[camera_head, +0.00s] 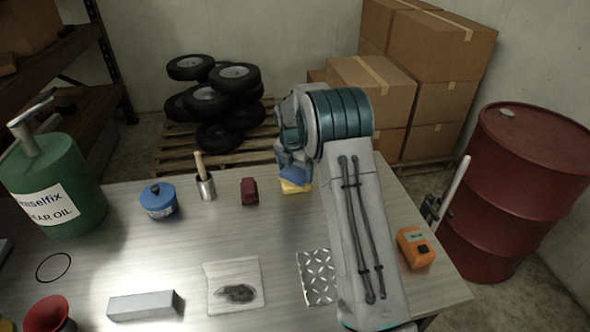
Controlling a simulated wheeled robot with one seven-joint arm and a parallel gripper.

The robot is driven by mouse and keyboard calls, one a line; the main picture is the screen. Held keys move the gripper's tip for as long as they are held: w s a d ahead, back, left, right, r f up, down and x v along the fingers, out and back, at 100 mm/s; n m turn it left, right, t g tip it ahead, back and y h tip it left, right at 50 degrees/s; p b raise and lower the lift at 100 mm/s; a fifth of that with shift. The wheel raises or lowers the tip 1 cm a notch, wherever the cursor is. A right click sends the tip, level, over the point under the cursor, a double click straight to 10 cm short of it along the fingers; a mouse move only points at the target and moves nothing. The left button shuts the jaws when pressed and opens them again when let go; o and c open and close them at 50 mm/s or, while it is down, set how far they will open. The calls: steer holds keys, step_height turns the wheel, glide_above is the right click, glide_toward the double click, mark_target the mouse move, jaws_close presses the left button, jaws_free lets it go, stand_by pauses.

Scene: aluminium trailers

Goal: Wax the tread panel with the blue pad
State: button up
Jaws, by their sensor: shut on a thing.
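My gripper (291,166) is at the back of the table, beyond my forearm, pointing down and seen partly from behind. It is shut on what looks like the blue pad (296,173). The fingers and the pad's edges are hard to tell apart. A yellow block (296,188) shows just below it; whether they touch cannot be told. The tread panel (317,276), a silver diamond-pattern plate, lies at the front right of the table, its right part hidden by my forearm.
A stained cloth (235,286), a grey bar (142,305) and an orange device (415,247) lie nearer. The table's middle is clear.

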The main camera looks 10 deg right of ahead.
mark_target(295, 173)
steer(key=shift+r+p, duration=2.3)
steer(key=shift+r, duration=1.2)
